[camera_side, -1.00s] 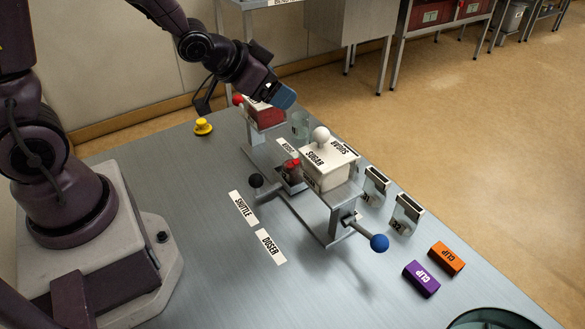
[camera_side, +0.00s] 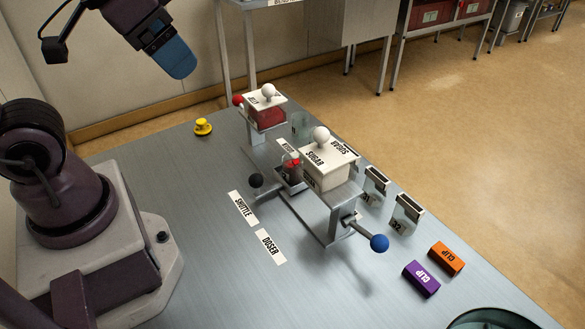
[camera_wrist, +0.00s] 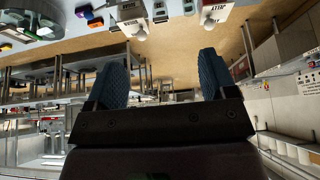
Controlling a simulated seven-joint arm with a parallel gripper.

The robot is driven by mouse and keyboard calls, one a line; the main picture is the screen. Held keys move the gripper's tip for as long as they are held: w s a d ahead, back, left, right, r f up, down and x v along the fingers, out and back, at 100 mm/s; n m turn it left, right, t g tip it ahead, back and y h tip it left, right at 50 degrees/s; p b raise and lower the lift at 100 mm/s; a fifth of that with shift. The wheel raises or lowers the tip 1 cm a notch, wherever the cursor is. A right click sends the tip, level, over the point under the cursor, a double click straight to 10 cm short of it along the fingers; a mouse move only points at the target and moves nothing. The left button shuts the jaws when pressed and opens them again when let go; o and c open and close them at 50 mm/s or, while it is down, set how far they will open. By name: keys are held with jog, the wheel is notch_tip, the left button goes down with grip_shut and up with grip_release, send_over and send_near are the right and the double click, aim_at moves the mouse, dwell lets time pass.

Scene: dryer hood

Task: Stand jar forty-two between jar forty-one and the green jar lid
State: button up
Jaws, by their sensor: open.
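I cannot pick out a jar marked forty-one or forty-two, or a green jar lid. A small clear jar with red contents (camera_side: 292,170) stands beside the sugar box, its label unreadable. A pale, see-through greenish vessel (camera_side: 301,124) stands behind it, partly hidden; I cannot tell what it is. My gripper (camera_side: 182,72) is high above the table's far left, away from these things. In the wrist view its two blue fingers (camera_wrist: 162,82) are wide apart with nothing between them.
The white SUGAR box (camera_side: 327,166) and a red box with a white lid (camera_side: 267,106) stand on metal frames. A blue ball handle (camera_side: 379,243) sticks out in front. Purple (camera_side: 421,278) and orange (camera_side: 446,258) clips lie right. A yellow button (camera_side: 203,126) stands left.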

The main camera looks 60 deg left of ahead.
jog(key=f+g, duration=0.1)
jog(key=f, duration=0.1)
jog(key=n+g, duration=0.5)
jog(key=n, duration=0.6)
send_over(293, 159)
notch_tip(293, 159, down, 17)
notch_tip(293, 159, down, 12)
jog(key=shift+f, duration=0.25)
jog(key=shift+c, duration=0.4)
jog(key=c, duration=1)
